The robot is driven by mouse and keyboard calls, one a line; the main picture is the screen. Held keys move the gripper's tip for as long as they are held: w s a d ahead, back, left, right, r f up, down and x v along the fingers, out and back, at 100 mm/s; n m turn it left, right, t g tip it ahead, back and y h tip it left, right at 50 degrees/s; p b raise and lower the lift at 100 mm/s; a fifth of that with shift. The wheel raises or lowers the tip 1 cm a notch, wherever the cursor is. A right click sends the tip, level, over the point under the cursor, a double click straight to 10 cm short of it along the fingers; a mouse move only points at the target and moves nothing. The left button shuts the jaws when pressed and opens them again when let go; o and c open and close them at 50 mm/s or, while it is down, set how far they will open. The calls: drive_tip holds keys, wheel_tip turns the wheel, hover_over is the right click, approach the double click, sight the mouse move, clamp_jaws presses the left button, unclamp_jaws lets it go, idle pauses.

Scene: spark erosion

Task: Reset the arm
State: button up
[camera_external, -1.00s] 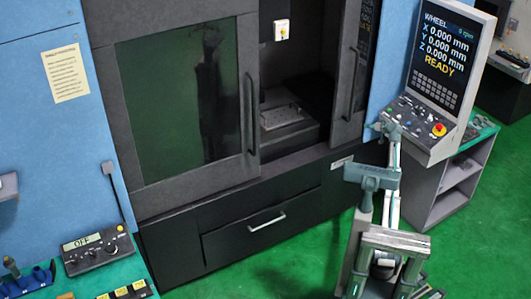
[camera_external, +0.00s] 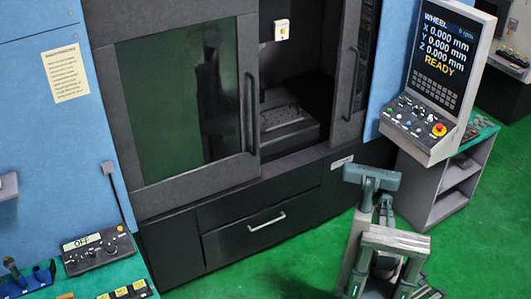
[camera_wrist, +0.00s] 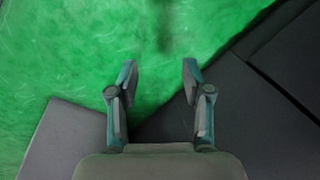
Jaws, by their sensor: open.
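My gripper (camera_wrist: 160,72) is open and empty in the wrist view, its two teal and grey fingers apart over bright green floor. In the external view my arm is drawn in close over its base at the lower right; the gripper itself cannot be made out clearly there. The arm is clear of the control console (camera_external: 418,128), whose screen (camera_external: 442,50) reads WHEEL, X, Y and Z 0.000 mm and READY.
A dark machine (camera_external: 180,215) stands left of my base, open between its doors, with a plate (camera_external: 285,118) inside. Its drawer (camera_external: 245,236) is shut. A small control box (camera_external: 95,250) reading OFF sits at lower left. Green floor (camera_external: 290,270) is free in front.

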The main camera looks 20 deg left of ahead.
drive_tip(key=s+d+f+g+h, duration=0.1)
drive_tip(key=s+d+f+g, duration=0.35)
drive_tip(key=s, duration=0.95)
drive_tip(key=s+d+f+g+h, duration=0.1)
drive_tip(key=s+f, duration=0.7)
drive_tip(key=s, duration=0.7)
drive_tip(key=s+d+f+g+h, duration=0.1)
drive_tip(key=s+d+f+g, duration=0.35)
drive_tip(key=s, duration=0.95)
wheel_tip(320, 180, up, 13)
drive_tip(key=w+a+t+p, duration=0.1)
drive_tip(key=w+t+p, duration=0.1)
drive_tip(key=p, duration=1.4)
drive_tip(key=shift+w+a+m+t+p, duration=0.4)
drive_tip(key=shift+t, duration=0.2)
drive_tip(key=shift+r, duration=0.1)
